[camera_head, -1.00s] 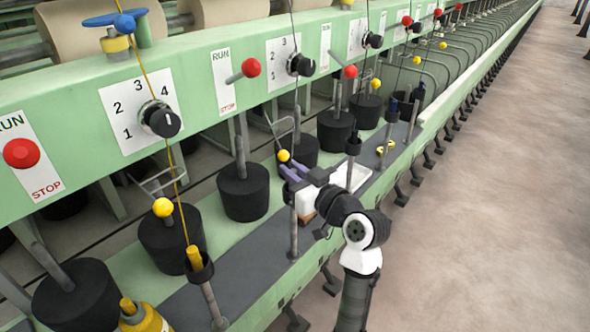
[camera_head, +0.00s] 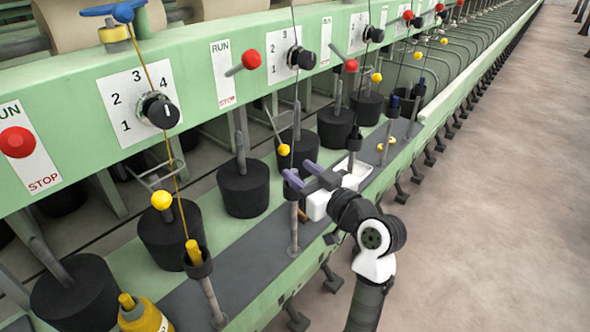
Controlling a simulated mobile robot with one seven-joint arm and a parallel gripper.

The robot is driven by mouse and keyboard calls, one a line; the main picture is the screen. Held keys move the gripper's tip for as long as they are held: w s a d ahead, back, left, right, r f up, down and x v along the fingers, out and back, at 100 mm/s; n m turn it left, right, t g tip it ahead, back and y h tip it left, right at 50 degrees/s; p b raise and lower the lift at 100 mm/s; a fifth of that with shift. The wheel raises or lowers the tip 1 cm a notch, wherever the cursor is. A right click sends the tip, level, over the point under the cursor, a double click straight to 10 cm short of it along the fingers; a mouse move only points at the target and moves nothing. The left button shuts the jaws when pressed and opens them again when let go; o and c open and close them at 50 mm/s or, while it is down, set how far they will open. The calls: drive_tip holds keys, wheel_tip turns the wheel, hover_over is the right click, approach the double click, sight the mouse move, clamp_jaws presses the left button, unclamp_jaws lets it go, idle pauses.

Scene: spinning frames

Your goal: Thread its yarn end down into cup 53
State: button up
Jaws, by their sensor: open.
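My gripper (camera_head: 301,173) has purple fingers, spread apart and empty as far as I can see. It is above the dark shelf, over a thin grey post (camera_head: 293,228) whose top is hidden by the fingers. Another dark cup (camera_head: 355,141) stands right of the gripper.
A yellow ball (camera_head: 283,150) on a lever is just behind the fingers. Black weights (camera_head: 243,187) stand along the machine. A white tray-like shape (camera_head: 352,168) is behind my wrist. A yellow bobbin (camera_head: 145,313) is at the lower left. The floor at right is clear.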

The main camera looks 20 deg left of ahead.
drive_tip(key=b+v, duration=0.2)
drive_tip(key=v, duration=0.8)
drive_tip(key=shift+s+d, duration=0.2)
drive_tip(key=shift+d, duration=0.1)
